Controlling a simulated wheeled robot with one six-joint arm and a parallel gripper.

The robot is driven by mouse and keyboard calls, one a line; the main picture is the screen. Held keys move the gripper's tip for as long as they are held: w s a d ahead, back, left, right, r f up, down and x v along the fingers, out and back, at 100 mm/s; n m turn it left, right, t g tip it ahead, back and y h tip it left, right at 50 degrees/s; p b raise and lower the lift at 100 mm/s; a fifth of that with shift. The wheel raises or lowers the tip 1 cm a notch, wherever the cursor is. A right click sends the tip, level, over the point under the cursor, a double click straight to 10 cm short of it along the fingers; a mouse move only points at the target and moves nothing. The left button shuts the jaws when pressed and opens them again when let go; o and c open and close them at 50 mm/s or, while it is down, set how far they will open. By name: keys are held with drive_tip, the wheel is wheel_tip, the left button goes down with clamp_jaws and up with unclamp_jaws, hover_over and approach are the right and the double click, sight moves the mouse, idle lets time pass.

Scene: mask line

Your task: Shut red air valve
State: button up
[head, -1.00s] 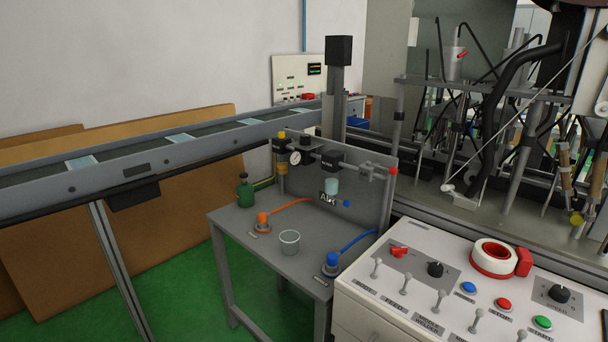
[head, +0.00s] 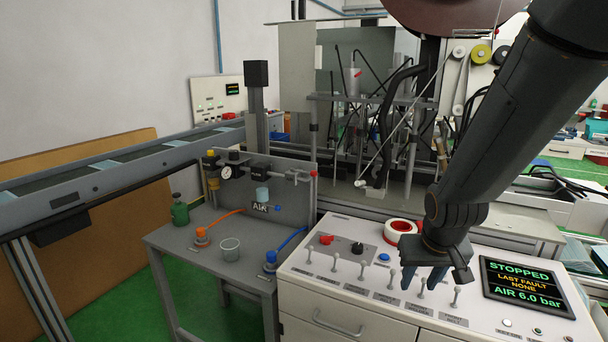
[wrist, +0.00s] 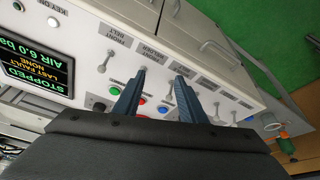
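The air unit's grey back panel (head: 290,200) stands on a small grey table left of the console. A red knob (head: 313,173) sits at the right end of its pipe, the only red part I see on the unit. Its exact shape is too small to tell. A blue knob (head: 278,208) is lower on the panel. My gripper (head: 421,284) hangs over the white console, to the right of the red knob and well apart from it. In the wrist view its two fingers (wrist: 160,76) are spread, with nothing seen between them.
The table holds a green bottle (head: 180,210), a clear cup (head: 230,249) and orange and blue hose fittings.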

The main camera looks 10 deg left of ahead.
drive_tip(key=w+a+r+t+p, duration=0.1)
drive_tip(key=w+a+t, duration=0.1)
drive_tip(key=w, duration=0.5)
drive_tip(key=w+a+r+t, duration=0.1)
drive_tip(key=w+t, duration=0.1)
drive_tip(key=w, duration=0.5)
drive_tip(key=n+t+y+p, duration=0.4)
drive_tip(key=n+t+y, duration=0.15)
drive_tip(key=y, duration=0.55)
approach(315, 174)
drive_tip(key=x, duration=0.2)
drive_tip(key=shift+m+t, duration=0.45)
drive_tip(key=shift+f+p+x, duration=0.15)
drive_tip(key=shift+p+x, duration=0.25)
drive_tip(key=shift+x, duration=1.45)
drive_tip(key=shift+f+p+x, duration=0.15)
drive_tip(key=shift+p+x, duration=0.25)
drive_tip(key=shift+x, duration=1.45)
drive_tip(key=shift+s, duration=0.1)
clamp_jaws()
